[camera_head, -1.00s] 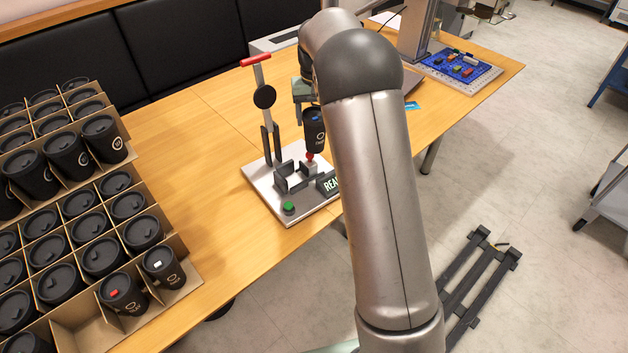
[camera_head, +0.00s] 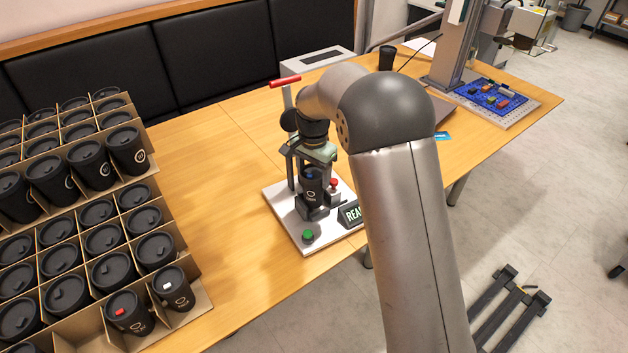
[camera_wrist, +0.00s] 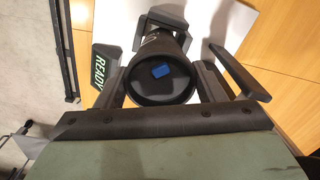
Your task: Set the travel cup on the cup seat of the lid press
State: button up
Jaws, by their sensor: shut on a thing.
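The black travel cup (camera_head: 312,184) with a blue lid tab is upright at the cup seat (camera_head: 318,212) of the lid press (camera_head: 288,222). My gripper (camera_head: 313,172) is shut on the cup from above and behind. In the wrist view the cup lid (camera_wrist: 160,88) with its blue tab lies between the fingers of my gripper (camera_wrist: 160,70). The seat's dark walls are close around the cup's lower part. I cannot tell whether its base touches the seat. The press lever with its red handle (camera_head: 285,82) is raised beside my wrist.
The press plate carries a green button (camera_head: 308,236), a red knob (camera_head: 334,183) and a READY sign (camera_head: 352,214). Cartons of black cups (camera_head: 185,318) fill the left. A dark cup (camera_head: 386,57) and a blue board (camera_head: 497,95) stand farther back. The wooden table (camera_head: 215,185) between is clear.

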jog(key=shift+f, duration=1.2)
jog(key=shift+f, duration=0.2)
jog(key=o, duration=0.7)
jog(key=shift+c, duration=0.2)
jog(key=shift+r, duration=0.1)
